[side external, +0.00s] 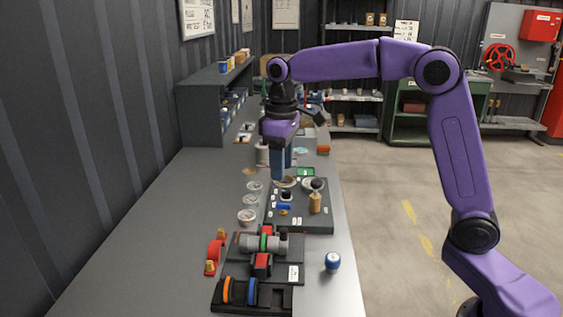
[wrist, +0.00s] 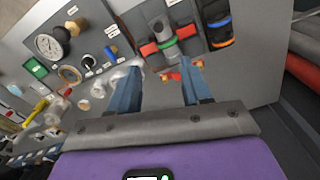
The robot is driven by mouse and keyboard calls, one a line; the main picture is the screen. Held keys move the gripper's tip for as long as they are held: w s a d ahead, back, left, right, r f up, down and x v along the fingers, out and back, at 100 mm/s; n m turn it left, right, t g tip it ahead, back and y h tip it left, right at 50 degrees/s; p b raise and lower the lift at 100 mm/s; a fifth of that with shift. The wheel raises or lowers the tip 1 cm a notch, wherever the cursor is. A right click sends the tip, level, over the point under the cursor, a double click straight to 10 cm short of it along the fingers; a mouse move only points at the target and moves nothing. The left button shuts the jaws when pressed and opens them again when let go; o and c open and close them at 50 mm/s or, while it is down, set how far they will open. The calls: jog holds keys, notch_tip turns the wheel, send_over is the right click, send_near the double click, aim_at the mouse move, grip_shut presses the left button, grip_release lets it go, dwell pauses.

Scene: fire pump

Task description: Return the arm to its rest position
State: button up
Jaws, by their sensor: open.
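My purple arm reaches over the grey workbench in the side view. My gripper (side external: 280,176) points down with blue fingers, above the bench beside the dark panel (side external: 318,222). In the wrist view my gripper (wrist: 157,82) shows two blue fingers spread apart with nothing held between them. The fingers look clear of the bench surface, though the exact height is hard to judge.
The grey pump piece (side external: 261,243) with red and green parts lies on a black base. A tray with an orange ring (side external: 227,289) is in front. A blue-topped knob (side external: 332,262) stands near the right edge. Grey shelves (side external: 205,100) stand at back left.

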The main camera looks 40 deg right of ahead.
jog(key=s+a+f+n, duration=0.1)
jog(key=s+f+n, duration=0.1)
jog(key=s, duration=0.7)
jog(key=s+a+f+n, duration=0.1)
jog(key=s+f+n, duration=0.1)
jog(key=s, duration=0.7)
jog(key=s+d+f+n, duration=0.1)
jog(key=s+d+f, duration=0.1)
jog(key=s, duration=0.5)
jog(key=s+d+f+n, duration=0.1)
jog(key=s+d+f, duration=0.2)
jog(key=s, duration=0.4)
jog(key=shift+d+f+n, duration=0.15)
jog(key=shift+d+n, duration=0.15)
jog(key=shift+d, duration=0.35)
